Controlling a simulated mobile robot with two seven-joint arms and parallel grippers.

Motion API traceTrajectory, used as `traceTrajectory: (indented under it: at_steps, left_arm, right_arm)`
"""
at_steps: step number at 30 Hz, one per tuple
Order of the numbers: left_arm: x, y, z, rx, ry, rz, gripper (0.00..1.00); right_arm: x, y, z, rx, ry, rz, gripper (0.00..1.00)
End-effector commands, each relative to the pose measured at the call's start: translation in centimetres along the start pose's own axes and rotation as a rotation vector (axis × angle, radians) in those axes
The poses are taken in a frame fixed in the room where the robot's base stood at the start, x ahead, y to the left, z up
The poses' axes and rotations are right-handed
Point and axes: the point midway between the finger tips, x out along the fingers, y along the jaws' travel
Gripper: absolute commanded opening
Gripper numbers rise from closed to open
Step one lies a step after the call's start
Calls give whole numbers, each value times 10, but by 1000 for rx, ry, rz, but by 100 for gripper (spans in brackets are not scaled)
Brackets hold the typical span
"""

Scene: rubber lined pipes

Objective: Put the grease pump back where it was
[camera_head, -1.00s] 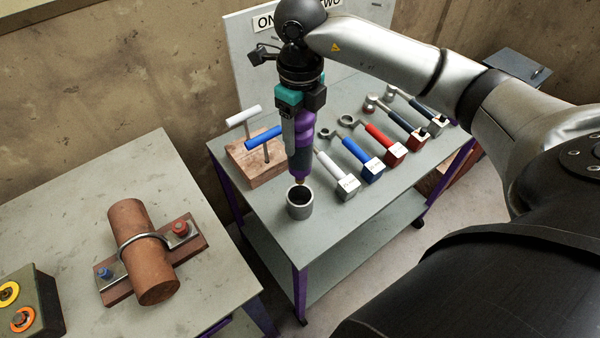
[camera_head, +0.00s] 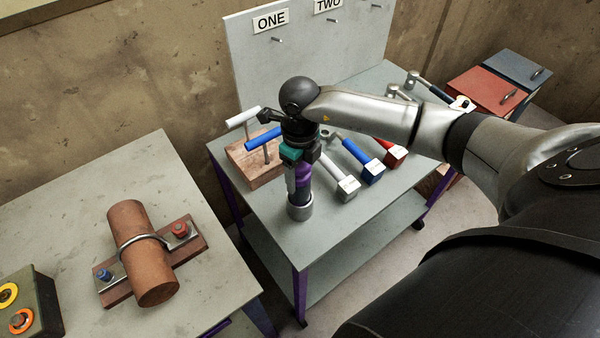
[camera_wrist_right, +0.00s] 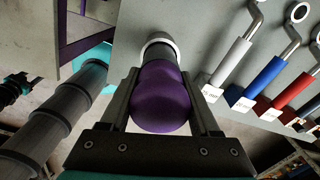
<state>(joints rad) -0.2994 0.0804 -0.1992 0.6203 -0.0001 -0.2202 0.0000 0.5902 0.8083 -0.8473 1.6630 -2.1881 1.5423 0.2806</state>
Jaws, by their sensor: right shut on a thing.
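The grease pump (camera_head: 303,184) is purple with a dark lower part. It stands upright with its lower end inside the grey cup-shaped holder (camera_head: 300,211) at the front corner of the tool cart. My right gripper (camera_head: 302,171) is shut on the pump from above. In the right wrist view the pump's rounded purple body (camera_wrist_right: 160,100) sits between the two fingers, and the holder's pale rim (camera_wrist_right: 158,40) surrounds its far end. How deep the pump sits in the holder is hidden.
Wrenches with white, blue and red handles (camera_head: 357,160) lie right of the holder. A wooden block with T-handles (camera_head: 255,165) stands behind left. The left table carries a brown pipe (camera_head: 143,250) clamped on a board. A panel labelled ONE (camera_head: 270,20) rises behind.

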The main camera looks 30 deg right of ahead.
Motion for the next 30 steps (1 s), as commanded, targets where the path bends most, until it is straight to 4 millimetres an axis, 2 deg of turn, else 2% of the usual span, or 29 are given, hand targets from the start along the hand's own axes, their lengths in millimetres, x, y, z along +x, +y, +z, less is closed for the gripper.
traceTrajectory:
  at_steps: [7,8,15,25,30]
  left_arm:
    - [5,0,0,0,1,0,50]
    - [4,0,0,0,1,0,50]
    - [4,0,0,1,1,0,50]
    - [2,0,0,1,1,0,50]
    - [2,0,0,1,0,1,50]
  right_arm:
    - [4,0,1,1,-3,-1,0]
    - [4,0,0,1,0,0,66]
    - [3,0,0,1,0,0,93]
    - [3,0,0,0,1,0,93]
    - [-23,-1,1,0,-5,-4,93]
